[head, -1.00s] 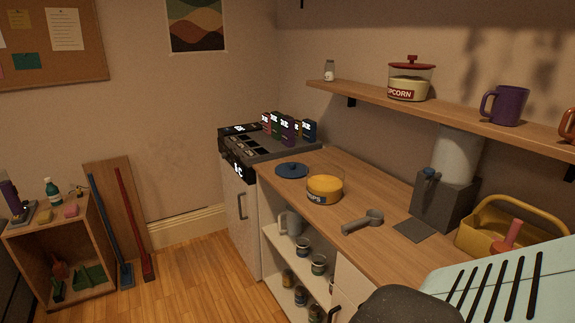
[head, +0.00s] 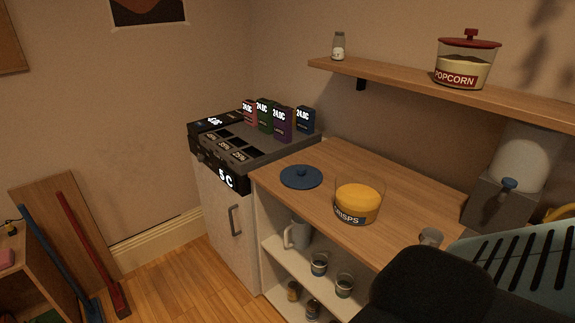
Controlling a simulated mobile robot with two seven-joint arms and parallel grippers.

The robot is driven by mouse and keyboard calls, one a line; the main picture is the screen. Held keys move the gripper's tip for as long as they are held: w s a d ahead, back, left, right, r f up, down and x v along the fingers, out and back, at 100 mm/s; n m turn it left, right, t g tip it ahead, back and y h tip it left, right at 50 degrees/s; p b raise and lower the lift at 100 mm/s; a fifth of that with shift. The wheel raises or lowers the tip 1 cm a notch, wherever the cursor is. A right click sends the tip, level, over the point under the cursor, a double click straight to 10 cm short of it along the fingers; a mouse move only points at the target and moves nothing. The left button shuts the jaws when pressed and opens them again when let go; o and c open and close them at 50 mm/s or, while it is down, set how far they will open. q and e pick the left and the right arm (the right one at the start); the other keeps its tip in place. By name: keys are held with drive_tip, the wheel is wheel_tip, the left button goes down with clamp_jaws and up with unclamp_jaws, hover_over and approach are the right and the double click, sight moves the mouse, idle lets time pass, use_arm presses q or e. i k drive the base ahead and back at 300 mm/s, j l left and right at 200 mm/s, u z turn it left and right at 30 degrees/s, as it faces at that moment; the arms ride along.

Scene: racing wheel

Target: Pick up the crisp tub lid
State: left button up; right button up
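The crisp tub lid (head: 301,177) is a dark blue disc with a small round knob. It lies flat on the wooden counter (head: 405,190), to the left of and behind the crisp tub. The clear crisp tub (head: 357,203) is open at the top, holds yellow crisps and has a dark label reading "CRISPS". Neither gripper is in the head view. A dark rounded shape, which may be part of my own body, covers the lower right of the view.
A black tray unit (head: 248,145) with several coloured boxes stands left of the lid. A shelf (head: 400,80) above carries a popcorn jar (head: 467,62) and a small shaker (head: 338,46). A grey scoop (head: 431,237) lies right of the tub. A shelf below holds a jug (head: 297,234).

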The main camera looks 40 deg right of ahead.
sight(297, 177)
drive_tip(key=i, duration=1.4)
drive_tip(key=i+z, duration=0.2)
drive_tip(key=i, duration=0.45)
drive_tip(key=i+j+z, duration=0.15)
drive_tip(key=i, duration=0.5)
drive_tip(key=i+z, duration=0.3)
drive_tip(key=i, duration=0.15)
drive_tip(key=z, duration=3.5)
